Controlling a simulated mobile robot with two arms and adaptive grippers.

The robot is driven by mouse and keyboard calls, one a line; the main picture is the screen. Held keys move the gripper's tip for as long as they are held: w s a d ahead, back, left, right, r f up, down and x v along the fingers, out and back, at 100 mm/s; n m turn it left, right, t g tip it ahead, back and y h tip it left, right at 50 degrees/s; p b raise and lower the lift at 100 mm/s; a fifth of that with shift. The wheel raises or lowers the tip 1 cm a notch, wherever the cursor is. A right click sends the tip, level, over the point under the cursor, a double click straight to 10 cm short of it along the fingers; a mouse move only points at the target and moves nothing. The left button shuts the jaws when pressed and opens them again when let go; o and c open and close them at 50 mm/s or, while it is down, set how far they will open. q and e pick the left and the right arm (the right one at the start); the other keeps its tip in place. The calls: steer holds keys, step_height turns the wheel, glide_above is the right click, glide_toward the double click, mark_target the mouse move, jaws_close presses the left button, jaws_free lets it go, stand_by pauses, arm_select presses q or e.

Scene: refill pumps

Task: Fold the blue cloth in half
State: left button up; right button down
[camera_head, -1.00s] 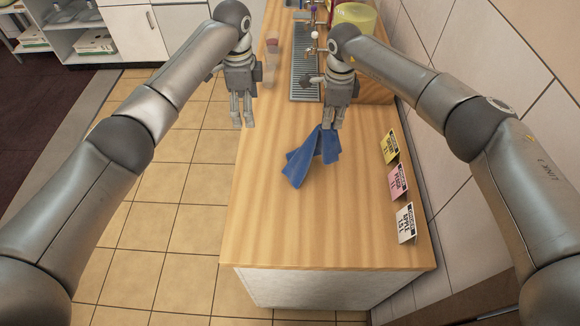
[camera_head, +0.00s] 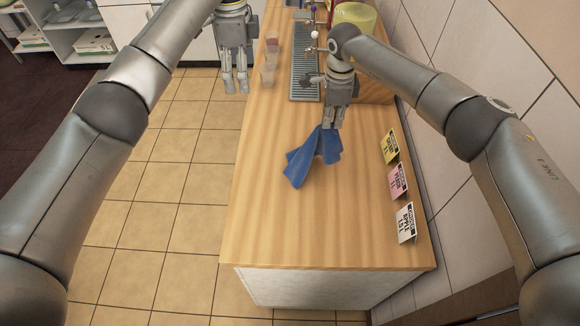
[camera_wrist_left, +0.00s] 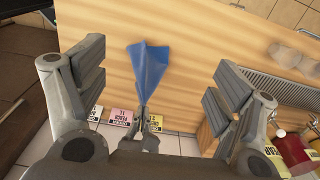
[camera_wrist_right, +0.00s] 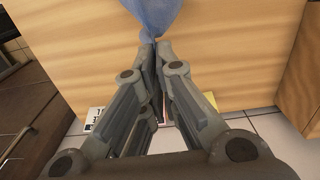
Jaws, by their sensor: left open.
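The blue cloth (camera_head: 312,158) lies on the wooden counter, bunched and creased, with one end drawn up to a point at my right gripper (camera_head: 332,121). The right wrist view shows the right fingers (camera_wrist_right: 153,48) shut with the cloth's narrow end (camera_wrist_right: 153,14) pinched at their tips. My left gripper (camera_head: 236,86) is open and empty, past the counter's left edge above the floor. In the left wrist view the cloth (camera_wrist_left: 149,66) shows between the widely spread left fingers (camera_wrist_left: 152,85), some way off. The cloth's underside is hidden.
Yellow (camera_head: 389,147), pink (camera_head: 397,181) and white (camera_head: 405,222) label cards stand along the counter's right edge by the tiled wall. A drip tray (camera_head: 304,70) and cups (camera_head: 268,74) are at the back. The counter (camera_head: 320,225) is clear in front of the cloth.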

arm_select(q)
steer(key=shift+r, duration=1)
arm_select(e)
steer(key=c, duration=1.6)
jaws_free()
steer(key=o, duration=0.6)
steer(key=o, duration=0.7)
steer(key=shift+r, duration=0.15)
